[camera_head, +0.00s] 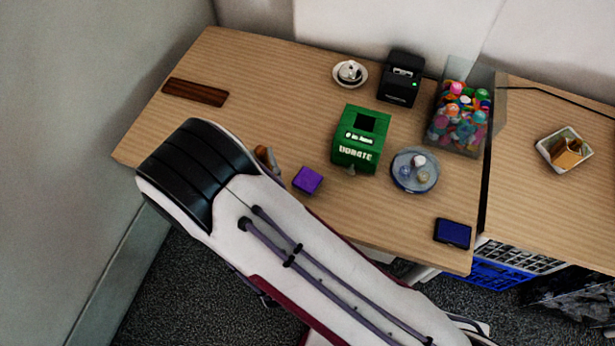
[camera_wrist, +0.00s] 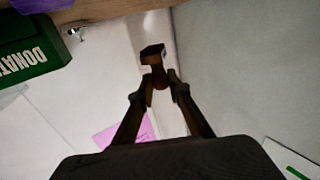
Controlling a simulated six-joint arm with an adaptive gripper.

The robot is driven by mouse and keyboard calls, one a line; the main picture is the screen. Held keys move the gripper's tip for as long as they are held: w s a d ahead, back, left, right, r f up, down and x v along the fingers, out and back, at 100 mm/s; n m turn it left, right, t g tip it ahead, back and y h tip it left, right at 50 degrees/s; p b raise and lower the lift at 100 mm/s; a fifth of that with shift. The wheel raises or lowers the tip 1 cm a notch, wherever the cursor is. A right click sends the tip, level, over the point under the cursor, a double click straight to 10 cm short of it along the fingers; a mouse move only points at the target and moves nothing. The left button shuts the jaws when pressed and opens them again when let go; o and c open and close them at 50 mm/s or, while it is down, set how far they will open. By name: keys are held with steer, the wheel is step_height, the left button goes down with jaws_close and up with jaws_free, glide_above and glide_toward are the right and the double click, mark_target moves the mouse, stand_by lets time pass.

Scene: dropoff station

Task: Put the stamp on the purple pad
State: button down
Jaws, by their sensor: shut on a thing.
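The stamp (camera_wrist: 153,54) is brown with a darker block-shaped end. In the wrist view, my gripper (camera_wrist: 160,84) is shut on its narrow handle, and the block end points away from the fingers. In the head view, a small brown part (camera_head: 264,156) shows beside my arm; I cannot tell if it is stamp or finger. The purple pad (camera_head: 308,180) lies on the table just right of it, its lower left close to my arm. A purple patch (camera_wrist: 42,4) shows at the wrist view's top edge. The stamp is apart from the pad. My arm hides most of the gripper in the head view.
A green donation box (camera_head: 360,155) stands right of the pad. A round tray (camera_head: 401,182) and a dark blue pad (camera_head: 452,233) are farther right. A brown board (camera_head: 196,92) lies at the left. The table between board and green box looks mostly clear.

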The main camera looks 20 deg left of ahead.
steer(key=w+d+r+m+t+h, duration=0.2)
steer(key=d+h, duration=0.3)
steer(key=d, duration=0.3)
steer(key=shift+w+d+r+m+h, duration=0.35)
steer(key=shift+w+r+m, duration=0.2)
steer(key=shift+m, duration=0.35)
steer(key=shift+f, duration=0.15)
glide_above(306, 187)
steer(key=shift+f, duration=2.85)
steer(key=shift+f, duration=0.1)
steer(key=shift+f, duration=2)
steer(key=shift+f, duration=0.1)
steer(key=c, duration=1.9)
jaws_free()
